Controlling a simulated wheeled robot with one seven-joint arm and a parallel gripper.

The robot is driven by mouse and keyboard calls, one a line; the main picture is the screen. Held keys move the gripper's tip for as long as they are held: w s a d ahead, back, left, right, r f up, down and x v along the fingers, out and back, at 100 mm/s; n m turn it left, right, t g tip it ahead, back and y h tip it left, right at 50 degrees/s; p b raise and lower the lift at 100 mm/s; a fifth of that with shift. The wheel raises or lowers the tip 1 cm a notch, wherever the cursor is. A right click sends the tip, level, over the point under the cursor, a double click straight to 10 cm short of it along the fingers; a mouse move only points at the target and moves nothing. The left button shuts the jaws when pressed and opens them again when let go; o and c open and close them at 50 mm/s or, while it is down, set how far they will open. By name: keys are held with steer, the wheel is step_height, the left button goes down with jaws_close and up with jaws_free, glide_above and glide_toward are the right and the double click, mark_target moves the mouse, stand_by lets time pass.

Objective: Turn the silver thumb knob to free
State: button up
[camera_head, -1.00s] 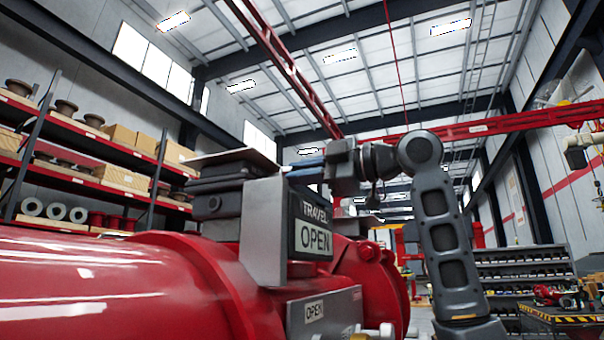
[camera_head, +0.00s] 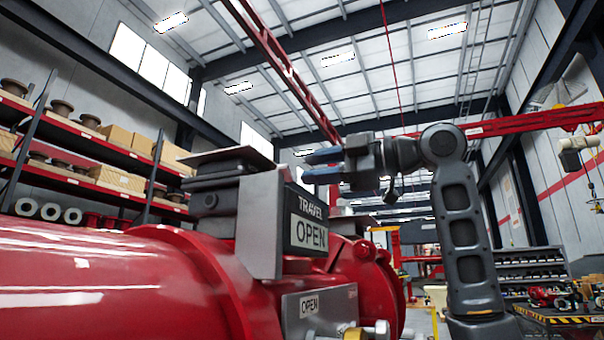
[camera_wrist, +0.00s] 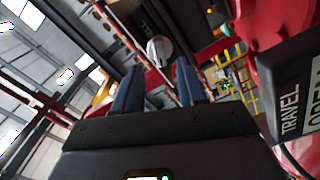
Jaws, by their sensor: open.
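A round silver knob (camera_wrist: 160,50) shows in the wrist view, ahead of my gripper and between the lines of its fingers; I take it to be the thumb knob. My gripper (camera_wrist: 158,84) has two blue fingers that are spread apart with nothing between them. The knob appears beyond the fingertips and apart from them. In the head view my gripper (camera_head: 322,166) is above and behind the TRAVEL OPEN sign (camera_head: 308,218), fingers pointing left. I cannot make out the knob in the head view. The knob's marking is too small to read.
The red actuator body (camera_head: 90,280) fills the lower left, with a grey bracket (camera_head: 260,225) and a dark box with a flat top plate (camera_head: 215,185). The TRAVEL sign (camera_wrist: 290,105) is close on the right in the wrist view. Air above the actuator is clear.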

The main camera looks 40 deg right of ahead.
steer(key=v, duration=0.3)
steer(key=shift+s+d, duration=0.1)
steer(key=shift+s, duration=0.25)
stand_by(0.3)
